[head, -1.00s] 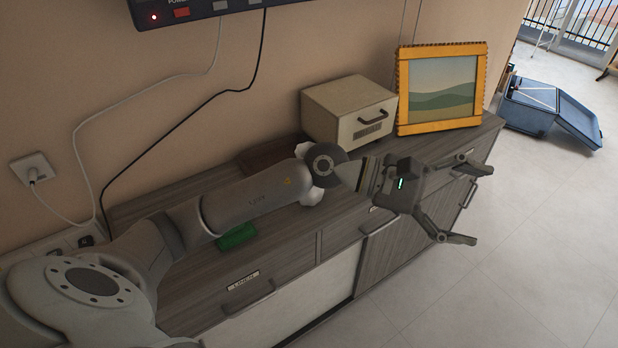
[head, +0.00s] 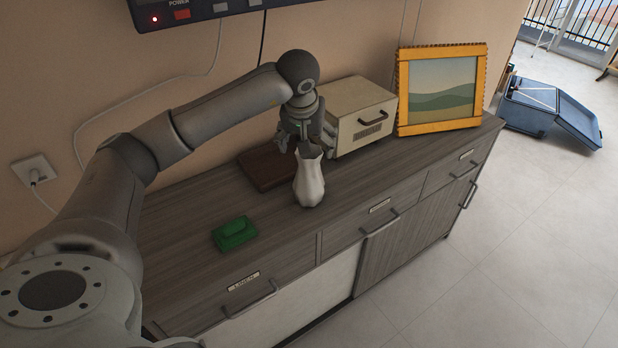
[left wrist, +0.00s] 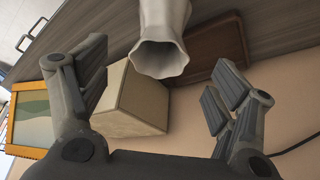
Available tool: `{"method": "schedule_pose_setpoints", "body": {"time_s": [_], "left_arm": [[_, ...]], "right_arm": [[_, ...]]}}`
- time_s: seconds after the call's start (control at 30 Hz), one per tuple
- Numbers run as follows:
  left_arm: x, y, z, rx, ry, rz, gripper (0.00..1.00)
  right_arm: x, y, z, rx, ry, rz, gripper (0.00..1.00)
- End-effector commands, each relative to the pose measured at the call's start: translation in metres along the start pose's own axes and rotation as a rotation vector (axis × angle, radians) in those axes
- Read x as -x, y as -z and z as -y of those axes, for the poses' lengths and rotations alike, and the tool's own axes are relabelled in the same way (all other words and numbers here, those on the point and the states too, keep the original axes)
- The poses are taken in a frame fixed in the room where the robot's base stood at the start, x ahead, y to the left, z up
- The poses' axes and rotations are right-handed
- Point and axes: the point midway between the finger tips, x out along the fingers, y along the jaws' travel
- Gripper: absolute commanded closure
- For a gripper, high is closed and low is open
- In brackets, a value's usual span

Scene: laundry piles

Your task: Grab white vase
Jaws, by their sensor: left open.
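The white vase (head: 309,178) stands upright on the dresser top in the head view, with its dark mouth facing up. In the left wrist view the vase (left wrist: 163,35) is at the top middle, its open mouth toward the camera. My left gripper (head: 306,149) points down just above and behind the vase's mouth. Its fingers (left wrist: 165,85) are spread wide on either side in the left wrist view, with nothing between their pads. I cannot tell whether a finger touches the vase. My right gripper is not in view.
A cream box with a handle (head: 352,112) stands close behind the gripper. A brown flat box (head: 266,170) lies left of the vase. A green object (head: 235,233) lies nearer on the dresser (head: 190,215). A yellow-framed picture (head: 440,90) stands at the far end.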

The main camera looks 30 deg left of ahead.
Motion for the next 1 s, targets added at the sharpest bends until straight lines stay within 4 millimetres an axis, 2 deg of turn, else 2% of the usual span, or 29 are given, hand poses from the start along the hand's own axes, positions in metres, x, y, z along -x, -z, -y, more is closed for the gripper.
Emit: {"method": "schedule_pose_setpoints", "body": {"time_s": [0.27,0.53,0.83,1.0], "left_arm": [[-0.023,0.002,0.0,0.001,-0.001,0.002,0.17],[-0.061,0.006,0.001,0.0,-0.003,0.001,0.17],[-0.068,0.006,0.001,0.0,-0.004,-0.001,0.17],[-0.068,0.006,0.001,0.0,-0.003,-0.001,0.38]], "right_arm": [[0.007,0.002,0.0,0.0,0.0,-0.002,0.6],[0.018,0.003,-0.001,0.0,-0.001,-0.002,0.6],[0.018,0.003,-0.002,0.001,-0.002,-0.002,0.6],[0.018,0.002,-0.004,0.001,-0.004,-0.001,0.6]]}}
